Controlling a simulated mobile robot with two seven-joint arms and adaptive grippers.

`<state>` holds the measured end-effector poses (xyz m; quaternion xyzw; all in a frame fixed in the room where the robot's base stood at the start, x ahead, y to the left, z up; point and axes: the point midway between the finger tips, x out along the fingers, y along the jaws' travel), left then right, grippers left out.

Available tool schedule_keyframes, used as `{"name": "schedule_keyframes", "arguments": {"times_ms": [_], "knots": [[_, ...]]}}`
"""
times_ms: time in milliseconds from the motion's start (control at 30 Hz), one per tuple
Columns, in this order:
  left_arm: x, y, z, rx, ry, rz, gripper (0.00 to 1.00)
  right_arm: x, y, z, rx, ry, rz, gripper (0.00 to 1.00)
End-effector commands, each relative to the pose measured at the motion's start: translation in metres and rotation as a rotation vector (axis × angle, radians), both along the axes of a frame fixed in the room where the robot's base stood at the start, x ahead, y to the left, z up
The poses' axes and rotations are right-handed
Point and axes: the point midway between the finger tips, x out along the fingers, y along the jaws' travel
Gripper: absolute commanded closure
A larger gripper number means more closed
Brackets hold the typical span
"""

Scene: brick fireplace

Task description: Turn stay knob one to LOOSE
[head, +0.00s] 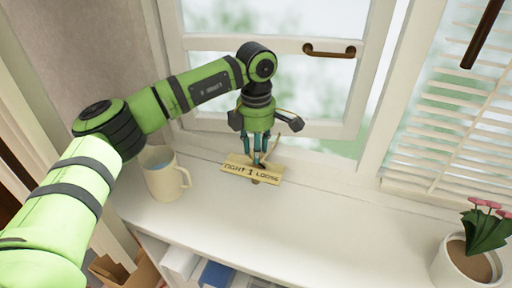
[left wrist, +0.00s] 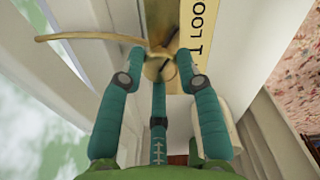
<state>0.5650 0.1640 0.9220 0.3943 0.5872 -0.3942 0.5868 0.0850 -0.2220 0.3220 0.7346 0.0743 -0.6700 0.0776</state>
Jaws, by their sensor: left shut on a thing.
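A pale yellow plate (head: 238,168) marked "TIGHT 1 LOOSE" lies on the white sill below the window. In the left wrist view the plate (left wrist: 190,35) shows part of its lettering. A brass knob (left wrist: 154,70) with a dark mark sits beside the plate's lettering. A thin brass stay bar (left wrist: 85,36) runs from the knob to the left in that view. My left gripper (head: 259,160) points down over the plate, its teal fingers shut on the knob. The fingers hide much of the knob in the head view. My right gripper is out of view.
A cream mug (head: 161,180) with bluish contents stands left of the plate. A white pot (head: 459,268) with pink flowers is at the lower right. The window frame (head: 310,128) and blind (head: 455,130) stand behind. The sill's middle (head: 330,225) is clear.

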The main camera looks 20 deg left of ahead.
Motion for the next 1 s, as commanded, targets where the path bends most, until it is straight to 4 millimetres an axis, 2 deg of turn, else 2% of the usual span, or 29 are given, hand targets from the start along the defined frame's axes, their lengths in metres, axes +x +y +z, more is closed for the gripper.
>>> {"name": "schedule_keyframes", "arguments": {"times_ms": [600, 633, 667, 700, 1000], "knots": [[0.0004, -0.0004, 0.0008, -0.001, -0.002, 0.045, 0.98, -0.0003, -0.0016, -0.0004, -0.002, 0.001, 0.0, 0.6], [0.0004, -0.0004, 0.0008, -0.001, -0.002, 0.045, 0.62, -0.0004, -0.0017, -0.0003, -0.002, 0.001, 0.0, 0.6], [0.0004, -0.0004, 0.0008, -0.001, -0.002, 0.045, 0.5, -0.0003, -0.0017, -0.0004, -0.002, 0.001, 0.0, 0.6], [0.0004, -0.0004, 0.0008, -0.001, -0.002, 0.044, 0.42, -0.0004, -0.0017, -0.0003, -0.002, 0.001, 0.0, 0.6], [0.0002, -0.0002, 0.0007, -0.001, 0.0, 0.043, 0.42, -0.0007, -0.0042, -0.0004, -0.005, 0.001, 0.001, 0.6]]}}
